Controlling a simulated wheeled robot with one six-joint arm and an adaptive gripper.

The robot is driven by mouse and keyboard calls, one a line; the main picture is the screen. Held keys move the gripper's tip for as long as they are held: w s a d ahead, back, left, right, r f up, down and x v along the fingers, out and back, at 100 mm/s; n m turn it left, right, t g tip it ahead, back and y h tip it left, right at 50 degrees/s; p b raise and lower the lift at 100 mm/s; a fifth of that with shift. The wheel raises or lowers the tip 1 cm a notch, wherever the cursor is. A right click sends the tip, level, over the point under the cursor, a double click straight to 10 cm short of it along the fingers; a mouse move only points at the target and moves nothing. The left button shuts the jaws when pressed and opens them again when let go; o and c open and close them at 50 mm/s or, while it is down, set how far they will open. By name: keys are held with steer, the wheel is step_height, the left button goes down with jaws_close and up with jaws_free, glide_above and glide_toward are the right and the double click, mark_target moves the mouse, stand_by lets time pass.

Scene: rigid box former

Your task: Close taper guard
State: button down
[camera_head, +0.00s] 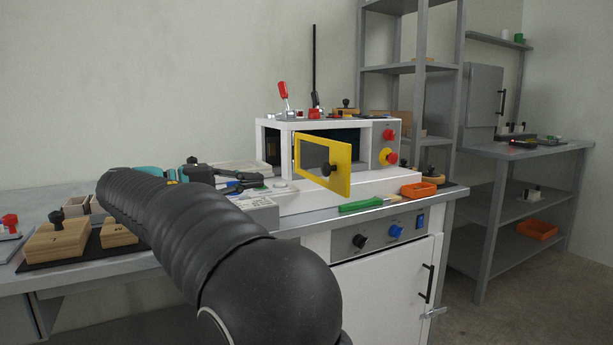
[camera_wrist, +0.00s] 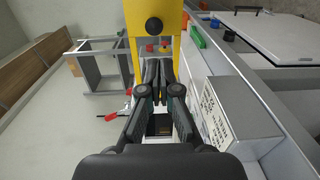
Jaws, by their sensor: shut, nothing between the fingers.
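The taper guard (camera_head: 340,183) is a yellow-framed panel with a dark window and a black knob (camera_head: 326,170). It stands swung out at an angle from the front of a white machine (camera_head: 350,187), so part of the opening behind it shows. In the wrist view the guard (camera_wrist: 172,14) and its round black knob (camera_wrist: 154,26) are straight ahead, past the fingertips. My gripper (camera_head: 258,181) is shut and empty, to the left of the guard. The wrist view shows its two dark fingers (camera_wrist: 158,66) together, seemingly short of the knob; contact cannot be told.
A grey box with a printed label (camera_head: 258,212) lies on the bench close below my gripper. A green-handled tool (camera_head: 361,205) and an orange tray (camera_head: 418,190) lie near the front edge. Red and yellow buttons (camera_head: 389,146) are on the machine's right panel. Wooden blocks (camera_head: 56,239) stand at left.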

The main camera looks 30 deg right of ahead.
glide_toward(323, 170)
steer(key=d, duration=0.7)
steer(key=shift+w+d+f+b, duration=0.1)
steer(key=shift+w+f+b, duration=0.05)
steer(key=shift+b, duration=0.25)
steer(key=shift+d, duration=0.1)
